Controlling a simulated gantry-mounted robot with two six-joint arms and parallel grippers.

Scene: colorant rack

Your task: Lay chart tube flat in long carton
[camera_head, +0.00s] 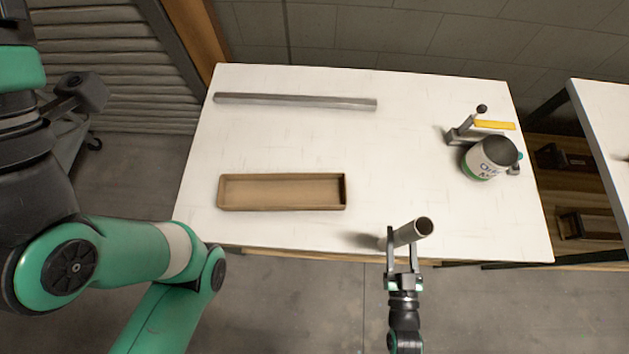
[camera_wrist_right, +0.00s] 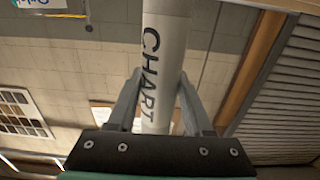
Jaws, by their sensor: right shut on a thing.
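The chart tube (camera_head: 411,231) is a pale grey cylinder with a dark open end, held at the table's front edge, right of the carton. It also shows in the right wrist view (camera_wrist_right: 166,40) with "CHART" printed along it. My right gripper (camera_head: 401,243) is shut on the tube, one finger on each side. The long carton (camera_head: 346,192) is a shallow, open brown box at the left front of the table, and it looks empty. My left arm comes in at the left; its gripper is not clearly visible.
A grey bar (camera_head: 295,101) lies along the back of the white table (camera_head: 400,150). A can (camera_head: 492,160) with a green band stands at the right beside a clamp-like tool with a yellow part (camera_head: 494,125). The table's middle is clear.

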